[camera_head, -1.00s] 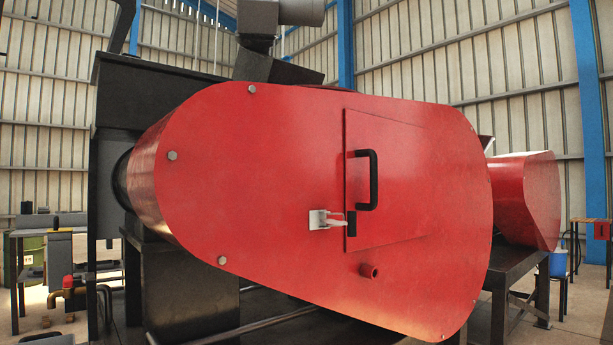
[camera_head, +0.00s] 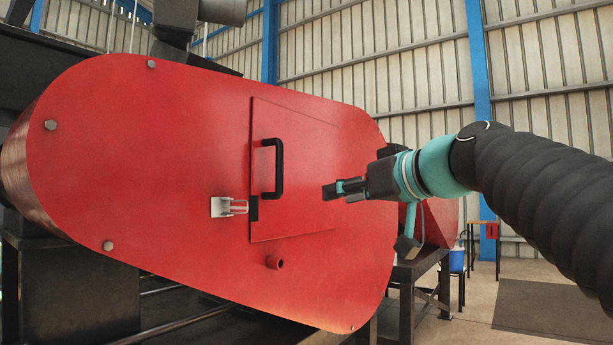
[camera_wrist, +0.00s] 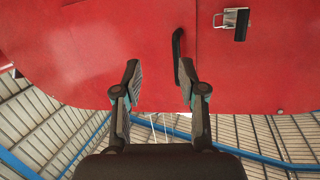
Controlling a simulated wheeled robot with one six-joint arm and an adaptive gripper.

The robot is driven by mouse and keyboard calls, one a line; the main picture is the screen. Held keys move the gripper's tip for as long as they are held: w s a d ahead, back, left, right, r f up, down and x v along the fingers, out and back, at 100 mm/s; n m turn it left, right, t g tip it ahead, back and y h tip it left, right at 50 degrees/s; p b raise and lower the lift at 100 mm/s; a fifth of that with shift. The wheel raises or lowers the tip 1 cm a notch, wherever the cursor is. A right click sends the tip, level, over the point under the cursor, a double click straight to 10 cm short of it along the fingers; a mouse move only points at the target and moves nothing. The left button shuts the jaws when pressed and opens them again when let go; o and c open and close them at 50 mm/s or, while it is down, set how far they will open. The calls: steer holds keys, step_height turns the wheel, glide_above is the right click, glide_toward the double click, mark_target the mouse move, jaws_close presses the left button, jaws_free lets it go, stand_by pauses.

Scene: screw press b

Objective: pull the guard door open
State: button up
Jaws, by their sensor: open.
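The guard door (camera_head: 300,185) is a red panel lying flush, shut, in the face of the red guard (camera_head: 150,150). Its black handle (camera_head: 279,168) is upright near the door's left edge and also shows in the wrist view (camera_wrist: 177,45). A silver latch (camera_head: 228,207) sits left of the door and reaches toward a black block (camera_head: 254,209) on the door edge; I cannot tell whether it is hooked. My gripper (camera_head: 338,190) is open and empty, right of the handle in the head view. In the wrist view its fingers (camera_wrist: 158,75) are spread, the right one close to the handle's end.
Bolts stud the guard's rim. A dark metal stand (camera_head: 408,310) is below and right. A blue bucket (camera_head: 457,259) and a small table (camera_head: 486,238) stand further back. Open floor lies at the lower right.

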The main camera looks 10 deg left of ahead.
mark_target(281, 163)
steer(key=a+r+n+y, duration=0.2)
steer(key=a+r, duration=0.1)
steer(key=r, duration=0.3)
steer(key=p+x, duration=0.3)
steer(key=x, duration=1)
steer(key=shift+w+a+r+p, duration=0.1)
steer(key=shift+w+a+p, duration=0.15)
steer(key=shift+p, duration=0.1)
jaws_close()
